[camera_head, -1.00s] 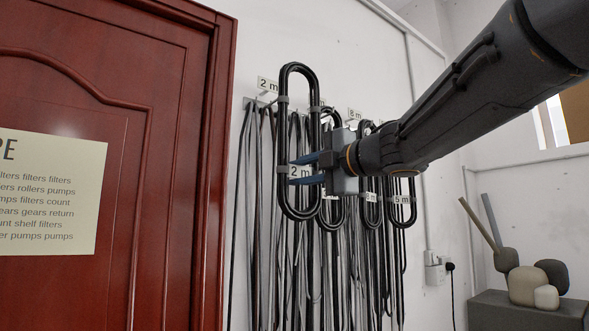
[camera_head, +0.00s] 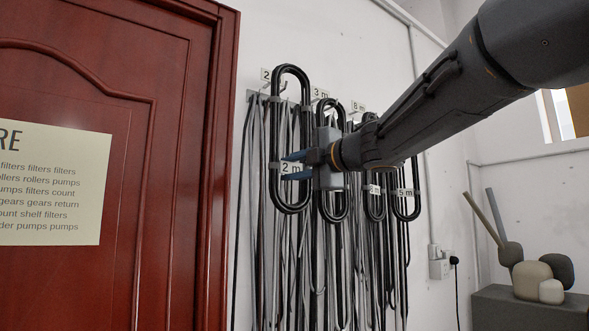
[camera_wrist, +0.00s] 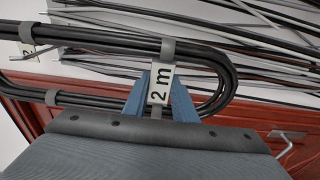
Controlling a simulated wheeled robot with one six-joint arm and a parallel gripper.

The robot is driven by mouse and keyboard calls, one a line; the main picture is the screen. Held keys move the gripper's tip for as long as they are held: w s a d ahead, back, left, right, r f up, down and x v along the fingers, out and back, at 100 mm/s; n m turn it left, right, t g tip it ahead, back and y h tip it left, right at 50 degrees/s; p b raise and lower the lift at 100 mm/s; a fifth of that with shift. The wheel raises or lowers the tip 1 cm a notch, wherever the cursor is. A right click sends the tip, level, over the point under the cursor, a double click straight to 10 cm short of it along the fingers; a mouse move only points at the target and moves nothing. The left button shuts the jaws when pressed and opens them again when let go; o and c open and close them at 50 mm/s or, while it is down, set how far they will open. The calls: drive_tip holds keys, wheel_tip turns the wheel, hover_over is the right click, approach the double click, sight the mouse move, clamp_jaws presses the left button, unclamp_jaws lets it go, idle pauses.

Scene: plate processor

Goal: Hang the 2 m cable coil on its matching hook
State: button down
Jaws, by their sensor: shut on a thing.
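The 2 m cable coil (camera_head: 277,125) is a long upright black loop with grey ties and a white "2 m" tag (camera_head: 291,168). My gripper (camera_head: 296,166) has its blue fingers shut on the coil at the tag; the wrist view shows the fingers (camera_wrist: 160,100) on either side of the tag (camera_wrist: 160,83). The coil's top is in front of the wall rail, just right of the wall label "2" (camera_head: 265,74), whose right part it covers. A pale hook (camera_head: 284,86) shows within the coil's upper opening. I cannot tell whether it passes through the loop.
Other coils hang close on the right, below the "3 m" label (camera_head: 320,93) and "8 m" label (camera_head: 358,106); one carries a "5 m" tag (camera_head: 405,192). Long loose cables (camera_head: 262,250) hang behind. A red door (camera_head: 170,200) stands left.

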drive_tip(key=shift+b+x, duration=0.3)
drive_tip(key=shift+x, duration=1.5)
drive_tip(key=shift+w+a+f+b, duration=0.2)
drive_tip(key=shift+w+f, duration=0.15)
drive_tip(key=shift+f, duration=0.2)
drive_tip(key=shift+w+a+f+b, duration=0.1)
drive_tip(key=shift+w+f+b, duration=0.15)
drive_tip(key=shift+f, duration=0.25)
drive_tip(key=c, duration=1.4)
unclamp_jaws()
drive_tip(key=shift+o, duration=0.2)
drive_tip(key=shift+f, duration=0.15)
drive_tip(key=shift+d, duration=0.1)
